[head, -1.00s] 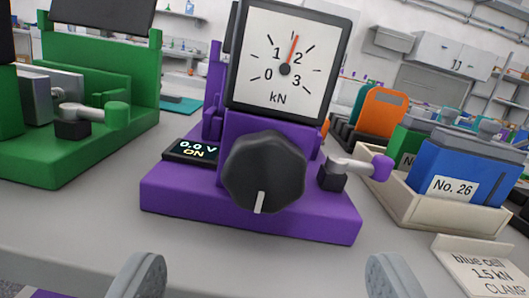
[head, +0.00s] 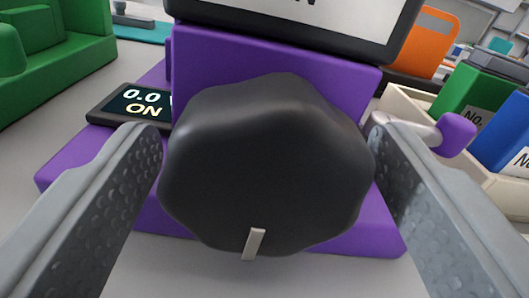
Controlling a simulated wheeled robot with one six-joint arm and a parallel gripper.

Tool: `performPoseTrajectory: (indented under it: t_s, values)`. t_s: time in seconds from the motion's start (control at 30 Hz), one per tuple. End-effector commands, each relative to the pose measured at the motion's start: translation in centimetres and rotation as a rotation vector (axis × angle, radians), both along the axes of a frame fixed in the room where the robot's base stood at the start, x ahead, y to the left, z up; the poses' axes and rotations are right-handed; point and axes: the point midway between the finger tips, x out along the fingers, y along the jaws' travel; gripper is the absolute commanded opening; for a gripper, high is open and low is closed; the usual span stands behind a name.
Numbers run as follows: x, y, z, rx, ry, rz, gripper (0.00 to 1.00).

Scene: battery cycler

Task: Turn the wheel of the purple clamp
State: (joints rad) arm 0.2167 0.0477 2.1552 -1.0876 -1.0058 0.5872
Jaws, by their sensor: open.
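The purple clamp (head: 270,60) stands straight ahead of me on the light bench. Its wheel (head: 265,165) is a large black scalloped knob with a white mark at its bottom, slightly left of centre. My gripper (head: 265,150) is open, with one grey textured finger on each side of the wheel. I see a small gap between the left finger and the wheel; at the right I cannot tell if the finger touches it. The clamp's gauge (head: 300,22) is mostly cut off at the top, and its needle is out of view.
A purple-knobbed lever (head: 455,133) is behind the right finger. A green clamp (head: 70,50) stands at left. A cream tray (head: 408,100) holds green and blue blocks at right.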

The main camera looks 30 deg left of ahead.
Motion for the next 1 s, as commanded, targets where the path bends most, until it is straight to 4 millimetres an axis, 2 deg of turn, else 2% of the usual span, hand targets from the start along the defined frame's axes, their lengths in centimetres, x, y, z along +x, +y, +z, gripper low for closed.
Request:
performPoseTrajectory:
  t_s: [0.07, 0.27, 0.3, 0.83, 0.87, 0.93, 1.0]
  values:
    - [-0.01, -0.01, 0.00, 0.000, 0.000, 0.000, 0.68]
    - [-0.02, -0.01, 0.00, 0.000, 0.000, 0.000, 0.28]
    - [-0.02, -0.02, -0.01, 0.000, 0.000, 0.000, 0.27]
    - [-0.01, -0.04, -0.02, -0.057, -0.041, 0.000, 0.27]
    - [-0.02, -0.03, -0.02, -0.057, -0.041, 0.000, 0.56]
    - [-0.01, -0.04, -0.02, -0.057, -0.041, 0.000, 0.69]
    - [-0.01, -0.04, -0.02, -0.057, -0.041, 0.000, 0.71]
